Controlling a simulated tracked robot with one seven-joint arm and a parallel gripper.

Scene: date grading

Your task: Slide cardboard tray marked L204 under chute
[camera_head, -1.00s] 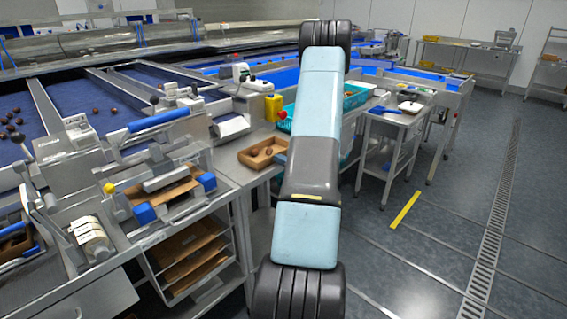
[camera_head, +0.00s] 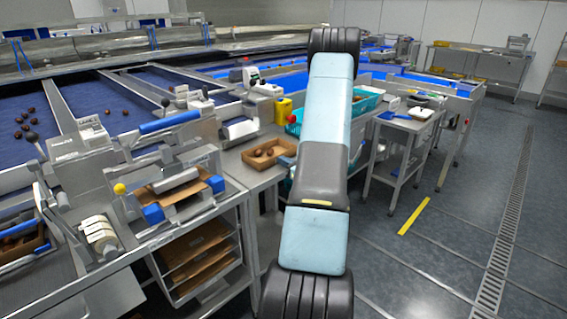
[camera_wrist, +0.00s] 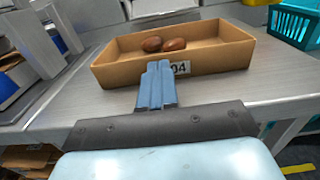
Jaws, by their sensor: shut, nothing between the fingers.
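A shallow brown cardboard tray (camera_wrist: 220,61) sits on the grey steel bench, with brown dates at its back left inside. A white label on its front wall shows "04"; the rest is hidden behind my fingers. My gripper (camera_wrist: 158,68) is shut and empty, its blue fingers in front of the tray's front wall. I cannot tell whether they touch it. In the head view the tray (camera_head: 256,163) lies left of my arm, and my gripper is hidden behind the arm. A grey housing with a dark opening (camera_head: 238,130), possibly the chute, stands just behind and left of the tray.
A teal basket (camera_wrist: 296,22) stands right of the tray, beside a yellow container (camera_head: 284,109). A clamp-like machine with blue parts (camera_head: 180,190) is at the left, above shelves of flat cardboard (camera_head: 200,250). A small steel table (camera_head: 400,125) stands at the right. The floor beyond is open.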

